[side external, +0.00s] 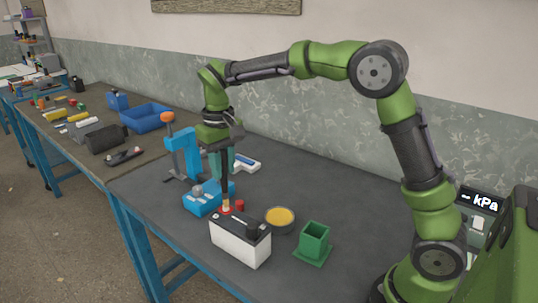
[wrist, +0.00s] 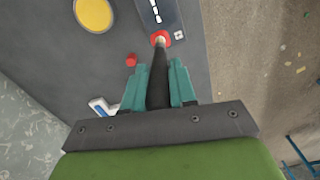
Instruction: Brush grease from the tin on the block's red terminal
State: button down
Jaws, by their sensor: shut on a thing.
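My gripper (side external: 222,168) is shut on the dark handle of a brush (side external: 225,192), which points down, bristles lowest. In the wrist view the handle (wrist: 158,90) runs between my teal fingers (wrist: 159,72). The block (side external: 240,242) is a white battery with a black top. Its red terminal (wrist: 167,34) is a red ring at the brush's pale tip (wrist: 160,40). The tip is at the terminal; I cannot tell whether it touches or hovers just above, nor whether it carries grease. The open tin (side external: 280,217) of yellow grease stands right of the block; it also shows in the wrist view (wrist: 94,14).
A red cap (side external: 240,205) stands behind the block. A green square holder (side external: 314,241) is right of it. A blue box (side external: 205,197), a blue stand (side external: 183,155) and a white-blue item (side external: 246,163) sit nearby. The bench's front edge is close to the block.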

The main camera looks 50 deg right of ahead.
jog(key=shift+w, duration=0.4)
dwell(0.7)
jog(key=shift+s, duration=0.45)
dwell(0.4)
jog(key=shift+w, duration=0.45)
dwell(0.5)
jog(key=shift+s, duration=0.45)
dwell(0.5)
jog(key=shift+w, duration=0.25)
dwell(0.4)
jog(key=shift+r, duration=3.5)
